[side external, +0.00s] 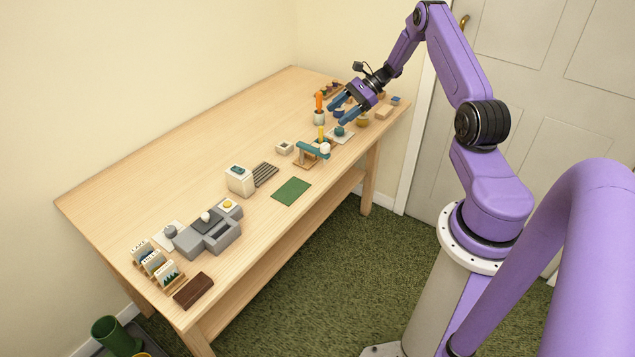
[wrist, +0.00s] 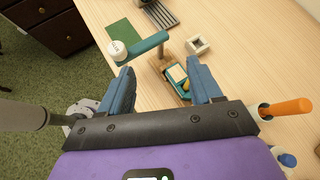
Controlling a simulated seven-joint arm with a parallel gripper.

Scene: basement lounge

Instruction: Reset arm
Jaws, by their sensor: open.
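My gripper (side external: 340,109) is at the far end of the table in the side view, above the tabletop, with its blue fingers spread and nothing visibly held. The wrist view shows the same open fingers (wrist: 161,76).
An orange-handled tool (side external: 319,101) stands in a cup beside my gripper. A small white square box (side external: 284,147), a dark slotted rack (side external: 264,174), a green mat (side external: 292,191) and a grey machine (side external: 209,235) lie along the table (side external: 185,165). The table's back left is clear.

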